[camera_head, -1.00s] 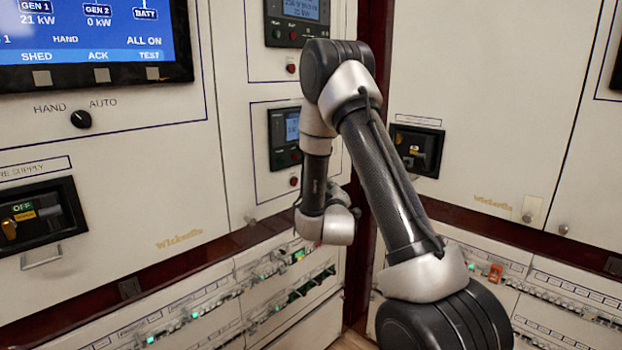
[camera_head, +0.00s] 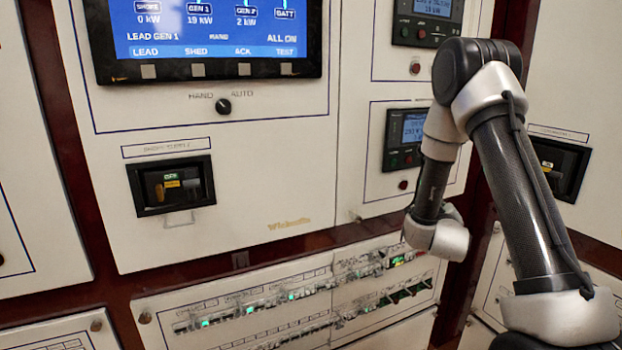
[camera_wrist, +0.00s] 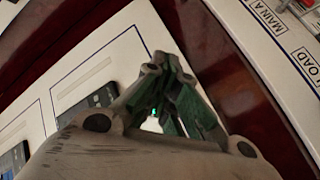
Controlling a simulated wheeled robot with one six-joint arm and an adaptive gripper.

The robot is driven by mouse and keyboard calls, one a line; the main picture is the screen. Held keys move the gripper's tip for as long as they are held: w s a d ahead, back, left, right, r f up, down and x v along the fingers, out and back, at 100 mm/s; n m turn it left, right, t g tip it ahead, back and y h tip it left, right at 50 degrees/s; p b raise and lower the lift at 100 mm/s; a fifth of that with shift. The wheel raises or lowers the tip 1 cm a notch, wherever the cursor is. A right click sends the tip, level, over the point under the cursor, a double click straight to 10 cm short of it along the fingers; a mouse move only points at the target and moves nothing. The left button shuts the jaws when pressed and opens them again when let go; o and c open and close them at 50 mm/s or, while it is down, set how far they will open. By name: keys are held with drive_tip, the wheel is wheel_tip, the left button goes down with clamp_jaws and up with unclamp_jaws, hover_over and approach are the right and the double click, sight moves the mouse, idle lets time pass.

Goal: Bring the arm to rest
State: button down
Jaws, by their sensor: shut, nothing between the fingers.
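My arm (camera_head: 520,190) is folded at the right of the head view, elbow up, with its forearm hanging down to the wrist (camera_head: 437,235) in front of the panels. My gripper does not show clearly there. In the wrist view my gripper (camera_wrist: 163,78) is shut and empty, its greenish fingers close together. Behind the fingers are a white panel and a dark red frame strip. I cannot tell the distance between the fingers and the panel.
A display screen (camera_head: 210,35) sits above a HAND/AUTO knob (camera_head: 223,106). Below is a recessed breaker (camera_head: 172,185) marked as a supply. A breaker row panel (camera_head: 290,300) with green lights runs along the bottom. A small meter (camera_head: 405,139) is beside my forearm.

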drive_tip(key=s+a+f+m+g+y, duration=0.1)
drive_tip(key=s+a+f+g+y, duration=0.1)
drive_tip(key=f, duration=0.3)
drive_tip(key=s+a+f+g+y, duration=0.1)
drive_tip(key=f+g, duration=0.1)
drive_tip(key=f, duration=0.3)
drive_tip(key=s+a+m+g+y, duration=0.2)
drive_tip(key=s+a+g+y, duration=0.3)
drive_tip(key=s, duration=0.5)
drive_tip(key=s+a+r+g, duration=0.2)
drive_tip(key=s+r, duration=2.3)
drive_tip(key=shift+s+a+r+m+h, duration=0.2)
drive_tip(key=shift+s+m+h, duration=0.1)
drive_tip(key=shift+s+h, duration=0.1)
